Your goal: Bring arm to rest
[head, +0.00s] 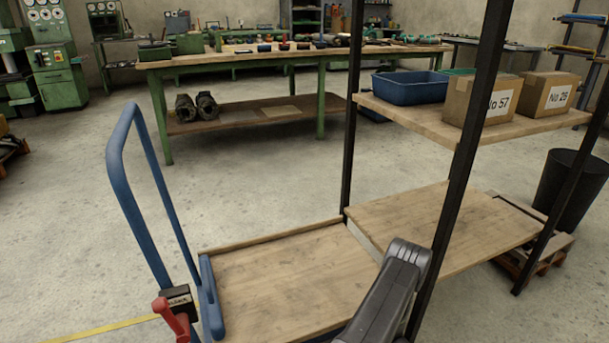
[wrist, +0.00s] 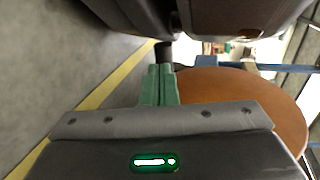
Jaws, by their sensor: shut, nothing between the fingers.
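My arm shows in the head view as a dark grey link (head: 385,300) rising from the bottom edge, in front of the wooden deck of a blue-handled trolley (head: 270,285). My gripper is outside the head view. In the wrist view, the dark jaws of my gripper (wrist: 178,22) fill the top edge, close together, and I see nothing held. Below them are a green block and a grey panel with a lit green light, which look like parts of my own body.
A black-post shelf (head: 440,128) with boxes and a blue bin (head: 410,88) stands right of my arm, its post close by. A green workbench (head: 250,62) is at the back. Open floor (head: 60,220) lies left. A round orange-brown surface (wrist: 245,105) shows in the wrist view.

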